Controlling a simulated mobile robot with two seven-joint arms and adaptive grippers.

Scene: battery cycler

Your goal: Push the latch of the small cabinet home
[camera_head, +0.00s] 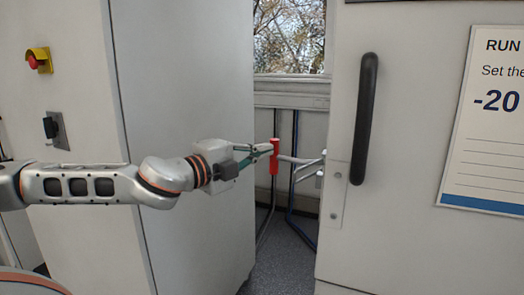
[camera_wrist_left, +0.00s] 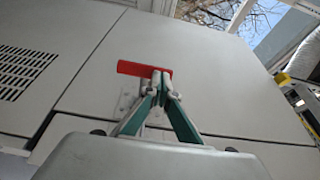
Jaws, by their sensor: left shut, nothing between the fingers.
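The latch is a lever with a red grip (camera_head: 274,157) and a pale arm that runs right to the left edge of a light grey cabinet (camera_head: 420,135). The red grip also shows in the wrist view (camera_wrist_left: 143,69), lying across the picture in front of a pale panel. My left gripper (camera_head: 268,149) is shut and empty, its fingertips at the red grip. In the wrist view its green fingers meet (camera_wrist_left: 160,84) at the right part of the grip. I cannot tell whether they press on it. The latch's mount is partly hidden by the fingers. My right gripper is not in view.
A tall grey cabinet (camera_head: 190,90) stands left, behind my left arm. It has a red emergency button (camera_head: 35,60) and a black switch (camera_head: 50,128). A black door handle (camera_head: 364,118) and a notice (camera_head: 490,120) are on the right. A narrow floor gap (camera_head: 280,255) lies between.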

